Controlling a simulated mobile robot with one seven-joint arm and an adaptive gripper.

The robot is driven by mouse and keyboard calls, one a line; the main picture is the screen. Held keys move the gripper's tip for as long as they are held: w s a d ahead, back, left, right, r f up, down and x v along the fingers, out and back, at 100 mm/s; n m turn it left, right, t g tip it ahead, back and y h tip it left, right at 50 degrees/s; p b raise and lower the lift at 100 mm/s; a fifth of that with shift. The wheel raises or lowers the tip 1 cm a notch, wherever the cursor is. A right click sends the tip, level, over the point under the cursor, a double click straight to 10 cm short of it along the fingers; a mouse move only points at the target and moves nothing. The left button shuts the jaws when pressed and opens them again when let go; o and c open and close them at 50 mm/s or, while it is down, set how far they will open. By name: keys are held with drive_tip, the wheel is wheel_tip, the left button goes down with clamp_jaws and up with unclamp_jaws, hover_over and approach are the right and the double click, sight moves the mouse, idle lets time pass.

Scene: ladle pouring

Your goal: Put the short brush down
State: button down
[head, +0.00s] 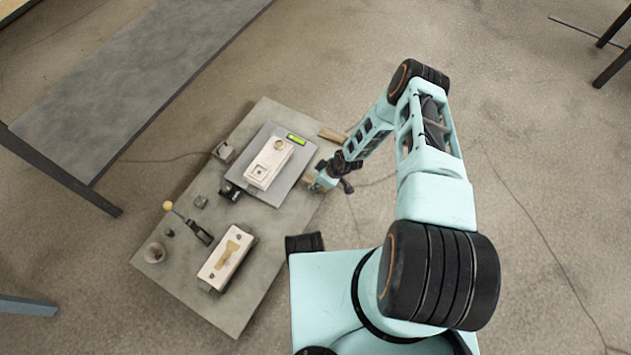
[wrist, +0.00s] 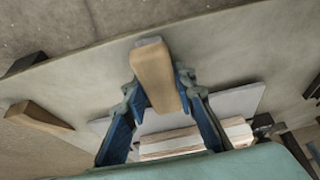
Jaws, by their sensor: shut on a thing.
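My gripper (wrist: 160,105) is shut on a tan wooden piece, which I take to be the short brush (wrist: 153,72). The brush's wooden body stands between the two blue fingers in the wrist view, with a small grey end at its far tip. In the head view my gripper (head: 320,182) is over the right edge of the grey table (head: 270,250), beside the grey plate. Only a sliver of tan shows there at the gripper. Whether the brush touches the table cannot be told.
The grey plate (head: 283,188) bears a white block mould (head: 262,172) and a green level (head: 297,139). A wooden piece (head: 332,134) lies at the table's far right edge. Another mould (head: 220,268), a ladle (head: 196,230) and a cup (head: 154,252) stand nearer left.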

drive_tip(key=shift+f, duration=0.1)
drive_tip(key=c, duration=1.6)
unclamp_jaws()
drive_tip(key=p+v, duration=0.4)
drive_tip(key=v, duration=0.8)
drive_tip(key=shift+p, duration=0.35)
drive_tip(key=shift+w, duration=0.1)
